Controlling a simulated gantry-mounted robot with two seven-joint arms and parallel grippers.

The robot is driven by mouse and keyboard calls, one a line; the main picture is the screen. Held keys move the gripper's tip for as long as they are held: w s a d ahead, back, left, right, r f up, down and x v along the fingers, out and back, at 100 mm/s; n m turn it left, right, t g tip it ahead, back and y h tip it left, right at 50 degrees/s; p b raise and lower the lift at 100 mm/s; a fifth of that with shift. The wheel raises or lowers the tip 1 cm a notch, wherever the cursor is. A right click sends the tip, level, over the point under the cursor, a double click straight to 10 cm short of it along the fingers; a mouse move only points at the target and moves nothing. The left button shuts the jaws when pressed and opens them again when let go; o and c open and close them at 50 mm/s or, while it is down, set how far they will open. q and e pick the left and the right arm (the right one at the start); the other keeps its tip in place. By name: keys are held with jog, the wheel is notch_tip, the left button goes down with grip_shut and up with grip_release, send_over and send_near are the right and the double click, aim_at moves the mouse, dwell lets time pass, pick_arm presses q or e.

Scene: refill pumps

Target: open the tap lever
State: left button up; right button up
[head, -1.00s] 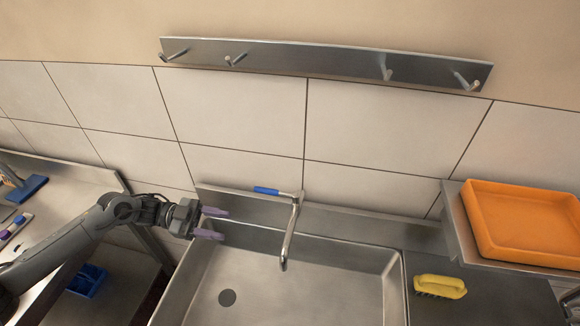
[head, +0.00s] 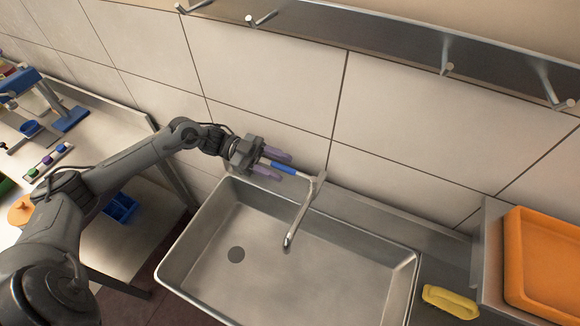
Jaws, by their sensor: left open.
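The tap (head: 301,211) stands at the back rim of the steel sink (head: 230,232), its spout reaching forward over the basin. Its lever has a blue grip (head: 284,169) and points left from the top of the tap. My left gripper (head: 280,165) comes in from the left and is open. Its two purple fingers lie on either side of the lever, one behind and one in front, around the blue grip. I cannot tell whether either finger touches it. My right gripper is not in view.
A yellow-handled brush (head: 451,301) lies right of the sink, beside an orange tray (head: 541,262) on a raised shelf. A steel rail with hooks (head: 400,42) runs along the tiled wall above. A table with blue items (head: 70,119) stands at the left.

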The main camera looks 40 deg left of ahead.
aim_at(290, 168)
pick_arm(q)
jog(key=shift+x, duration=1.85)
grip_shut()
